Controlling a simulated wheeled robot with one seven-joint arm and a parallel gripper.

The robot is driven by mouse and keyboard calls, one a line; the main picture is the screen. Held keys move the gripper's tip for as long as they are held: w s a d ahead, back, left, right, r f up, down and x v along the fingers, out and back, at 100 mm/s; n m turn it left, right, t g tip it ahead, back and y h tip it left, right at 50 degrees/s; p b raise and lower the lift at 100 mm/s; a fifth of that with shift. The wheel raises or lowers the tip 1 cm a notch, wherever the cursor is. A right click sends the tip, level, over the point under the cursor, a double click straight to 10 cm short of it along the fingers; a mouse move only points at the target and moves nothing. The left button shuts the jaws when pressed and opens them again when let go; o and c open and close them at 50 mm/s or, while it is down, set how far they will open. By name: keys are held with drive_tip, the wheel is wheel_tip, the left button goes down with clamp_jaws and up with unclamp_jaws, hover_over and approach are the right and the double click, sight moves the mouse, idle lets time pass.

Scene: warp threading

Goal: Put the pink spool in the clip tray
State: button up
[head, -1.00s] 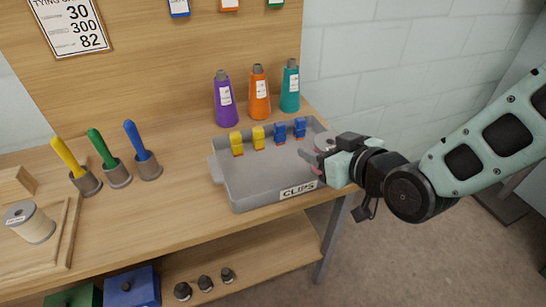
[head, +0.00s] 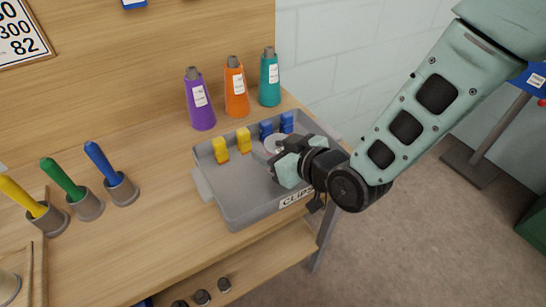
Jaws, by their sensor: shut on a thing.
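The grey clip tray (head: 213,203) with a CLIPS label sits on the wooden bench. My gripper (head: 277,158) is over the right part of the tray and is shut on a spool. The pale round end of this spool (head: 274,145) shows between the jaws. Its wound part is mostly hidden by my gripper, so its pink colour is hard to see now. I cannot tell whether the spool touches the tray floor.
Yellow clips (head: 221,150) and blue clips (head: 266,131) stand along the tray's back side. Purple (head: 200,100), orange (head: 236,88) and teal (head: 269,78) cones stand behind it. Yellow, green and blue handled tools in cups stand to the left. The tray's left front floor is clear.

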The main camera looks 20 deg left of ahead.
drive_tip(key=shift+f, duration=1.4)
drive_tip(key=shift+f, duration=0.2)
drive_tip(key=o, duration=1)
drive_tip(key=shift+r, duration=0.2)
drive_tip(key=shift+d+r, duration=0.1)
drive_tip(key=shift+d, duration=0.05)
drive_tip(key=b+v, duration=0.1)
drive_tip(key=v, duration=1)
drive_tip(key=shift+s+d+r, duration=0.1)
drive_tip(key=shift+s+d, duration=0.15)
drive_tip(key=shift+d, duration=0.1)
